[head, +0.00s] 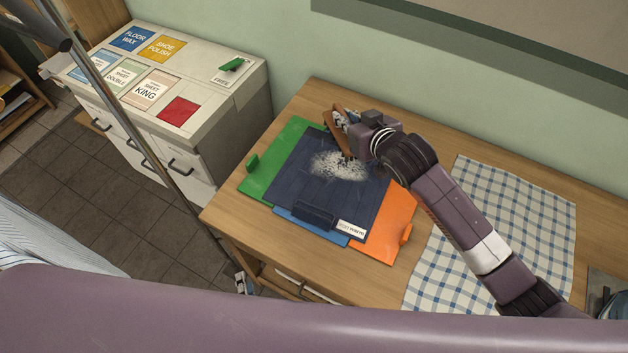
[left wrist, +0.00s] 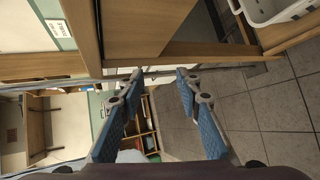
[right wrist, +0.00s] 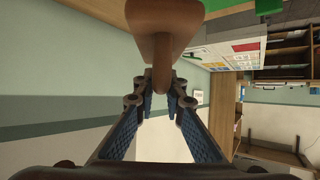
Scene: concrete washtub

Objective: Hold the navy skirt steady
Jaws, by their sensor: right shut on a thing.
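The navy skirt (head: 290,176) lies flat on the wooden table, with a white speckled patch (head: 340,165) near its upper middle. It overlaps green, orange and blue flat pieces. My right gripper (head: 347,122) is above the skirt's far edge, shut on a brown wooden brush-like tool (head: 338,121). The tool's rounded brown handle also shows between the fingers in the right wrist view (right wrist: 163,65). My left gripper (left wrist: 160,74) is open and empty in the left wrist view, low beside wooden furniture and away from the skirt.
The green piece (head: 262,175) and orange piece (head: 392,228) stick out beside the skirt. A checked cloth (head: 470,215) covers the table's right part. A cabinet (head: 215,120) with coloured cards stands to the left. A thin metal pole (head: 135,115) crosses in front of it.

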